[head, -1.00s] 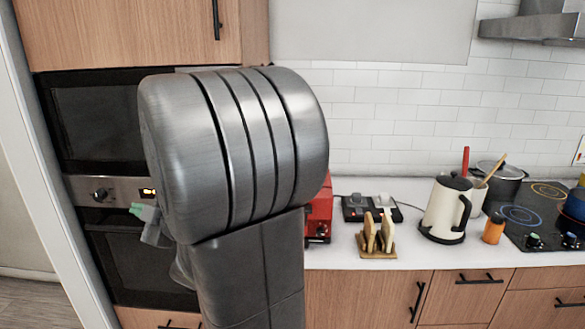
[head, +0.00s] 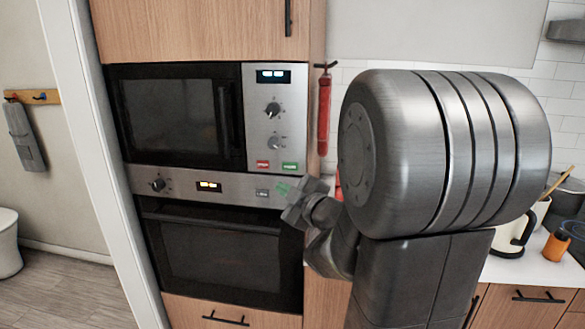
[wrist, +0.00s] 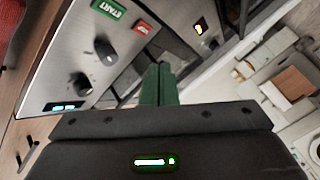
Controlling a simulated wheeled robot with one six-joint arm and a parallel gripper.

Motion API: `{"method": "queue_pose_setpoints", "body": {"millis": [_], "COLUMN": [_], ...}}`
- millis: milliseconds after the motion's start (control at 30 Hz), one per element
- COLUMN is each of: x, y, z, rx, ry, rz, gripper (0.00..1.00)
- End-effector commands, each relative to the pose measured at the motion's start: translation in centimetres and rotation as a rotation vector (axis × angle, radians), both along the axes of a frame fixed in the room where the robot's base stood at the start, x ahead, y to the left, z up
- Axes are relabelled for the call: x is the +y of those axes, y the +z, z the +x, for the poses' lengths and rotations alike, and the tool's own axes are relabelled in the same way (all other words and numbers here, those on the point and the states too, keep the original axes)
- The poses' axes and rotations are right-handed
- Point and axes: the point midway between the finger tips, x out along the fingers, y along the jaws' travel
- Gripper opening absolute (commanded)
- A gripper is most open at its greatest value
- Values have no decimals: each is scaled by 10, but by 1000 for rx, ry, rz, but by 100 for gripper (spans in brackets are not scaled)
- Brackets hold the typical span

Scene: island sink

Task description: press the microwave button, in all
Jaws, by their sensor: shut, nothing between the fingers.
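The built-in microwave (head: 180,117) has a dark door and a silver control panel (head: 255,97) on its right. The panel bears a lit display, two knobs, a red button (head: 263,164) and a green button (head: 290,167) at the bottom. In the wrist view the green button (wrist: 107,8) reads START, with the red button (wrist: 145,28) beside it. My gripper (head: 283,188) is just below the green button in the head view. Its green fingers (wrist: 159,68) are shut and empty, and appear apart from both buttons in the wrist view. The microwave door appears closed.
An oven (head: 222,255) with its own knob and lit display sits below the microwave. A counter with a kettle (head: 510,232) lies at right, partly behind my arm. Open floor (head: 70,280) shows at left.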

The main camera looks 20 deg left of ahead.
Motion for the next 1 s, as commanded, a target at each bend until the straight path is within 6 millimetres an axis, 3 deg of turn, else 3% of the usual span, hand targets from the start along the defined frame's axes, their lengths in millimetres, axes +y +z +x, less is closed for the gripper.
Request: {"method": "queue_pose_setpoints", "body": {"millis": [267,700,1000], "x": [4,17,21], "y": [2,0,0], "z": [17,73,86], "rx": [1,-1,1], "ry": [-2,-1,-1], "rz": [-1,-1,0], "gripper": [0,0,0]}}
